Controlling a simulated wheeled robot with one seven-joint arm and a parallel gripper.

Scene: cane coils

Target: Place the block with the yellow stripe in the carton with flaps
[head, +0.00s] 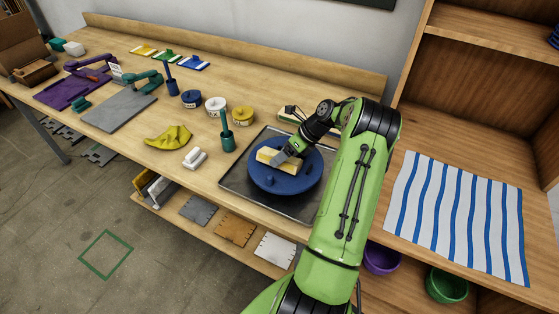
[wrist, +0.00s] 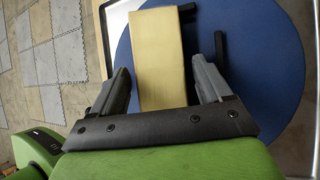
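A pale yellow block (head: 267,155) lies on a blue round disc (head: 283,182); I cannot make out a separate stripe on it. It also shows in the wrist view (wrist: 159,55). My gripper (head: 284,158) is low over the disc. In the wrist view its fingers (wrist: 160,78) stand open on either side of the block's near part, with a visible gap on the right and a smaller one on the left. A brown carton (head: 18,40) stands at the far left end of the bench, partly cut off by the picture edge.
The disc sits on a dark square tray (head: 236,180). A green pot with a brush (head: 228,142), a white roll (head: 195,159), a yellow cloth (head: 168,138) and several small tubs (head: 215,106) stand to its left. A purple mat (head: 72,91) and grey mat (head: 118,110) lie nearer the carton.

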